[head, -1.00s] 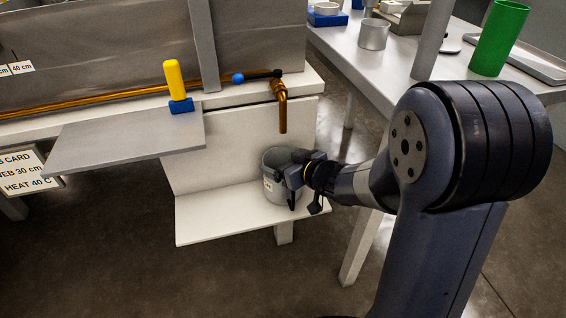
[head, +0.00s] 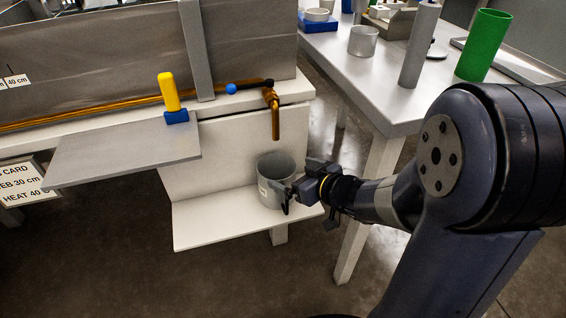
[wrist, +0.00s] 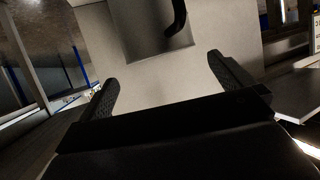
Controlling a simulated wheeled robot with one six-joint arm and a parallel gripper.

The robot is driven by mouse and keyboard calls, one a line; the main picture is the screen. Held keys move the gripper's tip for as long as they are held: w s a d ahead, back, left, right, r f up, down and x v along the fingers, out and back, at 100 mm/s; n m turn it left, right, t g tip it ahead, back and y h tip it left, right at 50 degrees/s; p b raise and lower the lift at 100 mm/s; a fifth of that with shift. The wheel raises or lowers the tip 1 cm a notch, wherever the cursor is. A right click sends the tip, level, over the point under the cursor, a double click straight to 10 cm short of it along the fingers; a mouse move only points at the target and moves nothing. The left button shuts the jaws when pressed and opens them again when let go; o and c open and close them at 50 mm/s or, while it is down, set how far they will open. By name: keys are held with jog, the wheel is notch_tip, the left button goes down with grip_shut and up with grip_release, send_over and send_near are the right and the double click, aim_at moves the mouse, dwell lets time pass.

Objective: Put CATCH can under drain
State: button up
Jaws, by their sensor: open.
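The grey catch can (head: 268,188) stands upright on a low white shelf (head: 205,228). In the head view it sits below the open end of the amber drain pipe (head: 275,122), with a clear gap between them. A small pale label shows on its side. My gripper (head: 288,198) is open at the can's right side, its near finger overlapping the can's edge in the picture; I cannot tell whether they touch. In the wrist view my spread fingers (wrist: 160,85) have a pale surface beyond them and a dark curved piece at the top that I cannot identify.
A yellow-handled piece with a blue base (head: 170,98) stands by a grey side plate (head: 120,155). A white table (head: 345,70) at the right holds a green cylinder (head: 484,45), a grey cup (head: 363,41) and other items. Its leg (head: 368,210) stands close to my arm.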

jog(key=p+v, duration=0.1)
jog(key=v, duration=0.3)
jog(key=shift+s+d+r, duration=0.15)
jog(key=shift+s+d, duration=0.05)
jog(key=shift+s, duration=0.05)
dwell(1.2)
